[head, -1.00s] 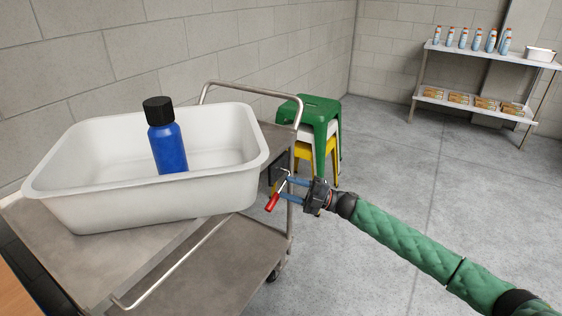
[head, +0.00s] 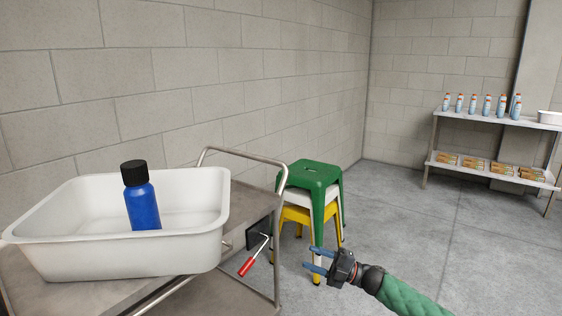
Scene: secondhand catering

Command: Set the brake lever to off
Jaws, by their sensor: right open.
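The brake lever (head: 248,264) has a red grip on a thin metal rod. It comes off a dark plate (head: 258,234) on the end of the metal cart, and it slants down to the left. My right gripper (head: 316,262) is open and empty, to the right of the lever and apart from it, with its blue fingers pointing left. Any off or on marking on the plate is too small to read. My left gripper is not in view.
The cart (head: 236,200) carries a white tub (head: 190,248) with a blue bottle (head: 142,205) in it. Stacked green, white and yellow stools (head: 314,175) stand behind the lever. A shelf (head: 490,118) with bottles is at the back right. The floor on the right is clear.

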